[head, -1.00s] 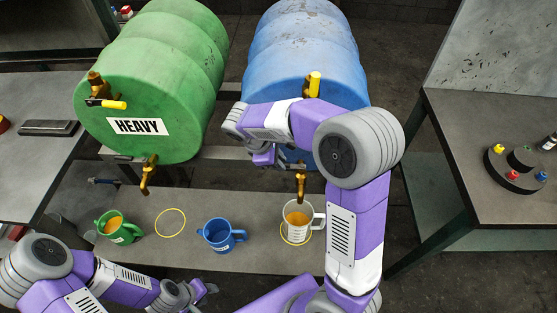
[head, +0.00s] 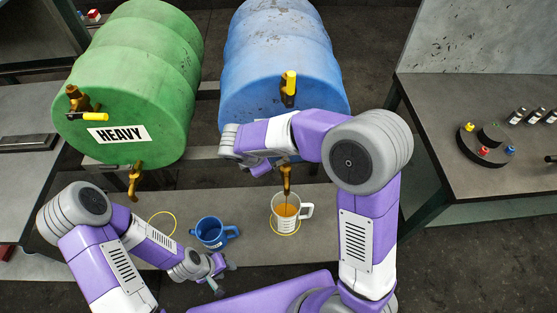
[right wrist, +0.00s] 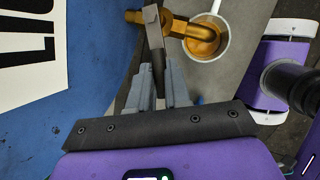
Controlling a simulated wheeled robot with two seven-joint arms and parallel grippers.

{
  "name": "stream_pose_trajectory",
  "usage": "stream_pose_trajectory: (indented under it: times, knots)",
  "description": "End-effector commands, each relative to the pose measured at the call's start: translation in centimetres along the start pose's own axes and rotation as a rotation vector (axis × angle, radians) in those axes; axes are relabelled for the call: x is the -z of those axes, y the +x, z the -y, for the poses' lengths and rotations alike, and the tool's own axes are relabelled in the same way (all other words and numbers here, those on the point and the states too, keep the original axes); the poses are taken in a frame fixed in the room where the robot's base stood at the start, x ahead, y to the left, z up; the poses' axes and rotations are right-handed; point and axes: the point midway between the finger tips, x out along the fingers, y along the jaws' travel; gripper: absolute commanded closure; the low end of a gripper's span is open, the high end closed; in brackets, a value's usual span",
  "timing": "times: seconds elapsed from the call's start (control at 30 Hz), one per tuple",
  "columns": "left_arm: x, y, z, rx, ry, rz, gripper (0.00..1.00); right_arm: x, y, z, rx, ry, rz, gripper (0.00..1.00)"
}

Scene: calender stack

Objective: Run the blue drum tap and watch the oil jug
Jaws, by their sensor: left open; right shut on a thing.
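The blue drum (head: 280,60) lies on its side, with a brass upper valve and upright yellow handle (head: 290,82). Its brass lower tap (head: 286,178) points down over the white jug (head: 277,214), which stands in a yellow ring. Orange-brown oil (head: 286,209) shows in the jug; I cannot clearly tell a stream from the spout. The right wrist view shows the tap (right wrist: 178,27) and oil (right wrist: 202,40). My right gripper (right wrist: 160,85) is shut on the tap's grey lever (right wrist: 154,35). My left gripper (head: 220,276) is open and empty, in front of the blue jug (head: 211,233).
The green HEAVY drum (head: 130,85) with its own taps is at left. A yellow ring (head: 161,214) lies on the bench (head: 345,225), partly behind my left arm. The right table (head: 450,190) holds a round stand (head: 487,146) with coloured knobs and several small bottles.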

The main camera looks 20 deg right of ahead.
Motion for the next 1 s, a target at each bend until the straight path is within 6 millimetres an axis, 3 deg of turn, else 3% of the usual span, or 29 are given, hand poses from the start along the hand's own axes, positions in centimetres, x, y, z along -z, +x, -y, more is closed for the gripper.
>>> stream_pose_trajectory:
  times: [0.27,0.3,0.43,0.77,1.0]
  knots:
    - [0.0,0.0,0.0,0.000,-0.001,0.000,0.57,0.0,0.0,0.0,-0.001,-0.005,0.001,1.00]
    - [0.0,0.0,0.0,0.000,-0.001,0.000,0.57,0.0,0.0,0.0,-0.001,-0.004,0.001,0.78]
    - [0.0,0.0,0.0,0.000,-0.001,0.000,0.57,-0.1,0.1,0.1,0.000,-0.002,0.001,0.58]
    - [0.0,-0.1,0.0,0.000,0.000,0.000,0.57,-0.1,-0.2,0.0,0.000,0.000,0.000,0.57]
    - [-0.1,-1.1,-0.4,0.000,0.000,0.000,0.57,-0.2,-3.8,0.0,-0.003,0.000,0.000,0.57]
